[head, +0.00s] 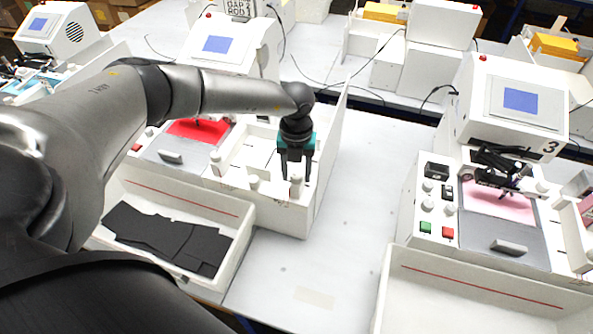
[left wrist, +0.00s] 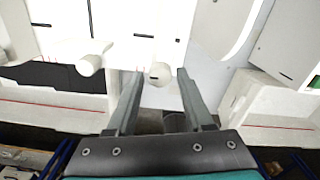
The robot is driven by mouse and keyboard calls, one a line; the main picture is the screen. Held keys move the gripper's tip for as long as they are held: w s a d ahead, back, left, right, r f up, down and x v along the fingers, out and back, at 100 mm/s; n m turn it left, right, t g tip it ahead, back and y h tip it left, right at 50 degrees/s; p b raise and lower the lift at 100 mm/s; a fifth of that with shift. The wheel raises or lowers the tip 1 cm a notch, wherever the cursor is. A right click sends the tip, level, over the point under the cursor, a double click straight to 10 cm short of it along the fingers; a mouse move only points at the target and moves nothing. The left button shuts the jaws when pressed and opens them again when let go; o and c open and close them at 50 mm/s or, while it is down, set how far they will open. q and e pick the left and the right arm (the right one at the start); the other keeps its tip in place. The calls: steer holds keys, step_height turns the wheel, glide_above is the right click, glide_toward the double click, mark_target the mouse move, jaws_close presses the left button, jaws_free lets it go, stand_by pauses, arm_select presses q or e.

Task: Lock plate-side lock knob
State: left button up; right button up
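My left gripper (head: 295,179) points down over the right end of the white plotter station in the head view. Its two dark fingers are apart. A white round knob (head: 296,187) shows between the fingertips. In the left wrist view this knob (left wrist: 160,76) lies between the open fingertips, with a visible gap on each side. A second white knob (head: 253,182) stands to its left, also seen in the left wrist view (left wrist: 90,65). I cannot tell from the pictures which of them is the plate-side lock knob. My right gripper is not in view.
A white bin (head: 180,198) with black sheets (head: 165,238) stands in front of the station. A tall white side panel (head: 331,150) rises just right of my gripper. Another plotter station (head: 515,115), marked 3, stands at the right. The white table (head: 325,255) between them is mostly clear.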

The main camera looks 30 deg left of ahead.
arm_select(q)
jaws_close()
stand_by(0.5)
steer(key=m+b, duration=0.1)
steer(key=m, duration=0.3)
steer(key=shift+m, duration=0.3)
steer(key=m+b, duration=0.1)
steer(key=m, duration=0.2)
steer(key=shift+w+a+m+b, duration=0.1)
steer(key=shift+m+b, duration=0.25)
steer(key=shift+m, duration=0.05)
steer(key=m+b, duration=0.2)
steer(key=m, duration=0.3)
steer(key=shift+b, duration=0.35)
steer(key=shift+r+m+b, duration=0.1)
steer(key=shift+m+b, duration=0.9)
steer(key=shift+m, duration=1.2)
steer(key=shift+o, duration=1.5)
jaws_free()
